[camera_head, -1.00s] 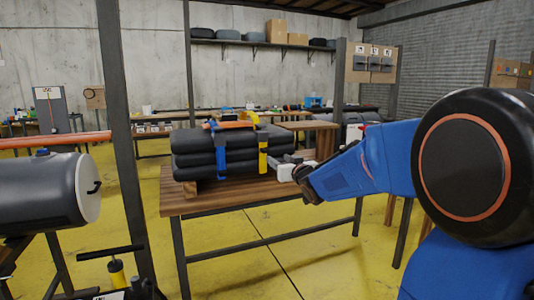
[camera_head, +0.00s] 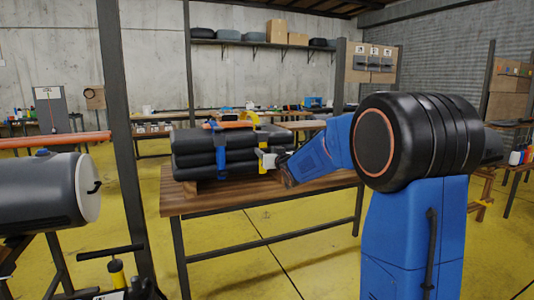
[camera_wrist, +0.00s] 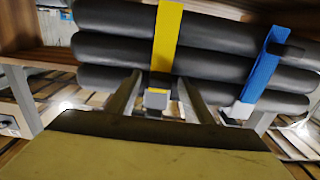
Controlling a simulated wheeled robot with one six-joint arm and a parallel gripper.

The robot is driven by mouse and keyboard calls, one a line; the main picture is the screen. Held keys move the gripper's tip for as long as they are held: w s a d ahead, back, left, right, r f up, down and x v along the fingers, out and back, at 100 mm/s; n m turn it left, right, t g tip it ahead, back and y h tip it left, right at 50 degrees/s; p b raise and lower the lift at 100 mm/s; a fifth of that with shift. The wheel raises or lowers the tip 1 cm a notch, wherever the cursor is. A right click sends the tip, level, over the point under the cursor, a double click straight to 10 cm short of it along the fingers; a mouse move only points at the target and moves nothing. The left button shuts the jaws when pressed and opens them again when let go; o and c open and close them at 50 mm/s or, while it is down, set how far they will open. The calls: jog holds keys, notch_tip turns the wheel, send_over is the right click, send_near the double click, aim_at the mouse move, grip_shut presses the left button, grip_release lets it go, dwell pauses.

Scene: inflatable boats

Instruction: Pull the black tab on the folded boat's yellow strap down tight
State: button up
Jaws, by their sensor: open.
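The folded boat (camera_head: 195,152) is a stack of dark grey rolls on a wooden table. A yellow strap (camera_head: 262,138) runs down its right side; it also shows in the wrist view (camera_wrist: 167,40). A small grey-black tab (camera_wrist: 157,98) sits at the strap's end in the wrist view, between my fingers with a gap on either side. My gripper (camera_head: 265,160) is open in front of the strap, its fingers (camera_wrist: 158,100) close to the rolls. In the head view it partly hides the strap and tab.
A blue strap (camera_head: 221,160) crosses the boat beside the yellow one. Orange and blue items (camera_head: 234,122) lie on top of the boat. The wooden table (camera_head: 230,203) has bare top in front. A dark post (camera_head: 122,120) and a grey cylinder (camera_head: 40,190) stand at left.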

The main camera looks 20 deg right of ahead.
grip_shut()
notch_tip(320, 180, down, 8)
jog(key=shift+r, duration=0.1)
dwell(0.4)
grip_release()
jog(key=s, duration=1.7)
jog(key=shift+s, duration=0.2)
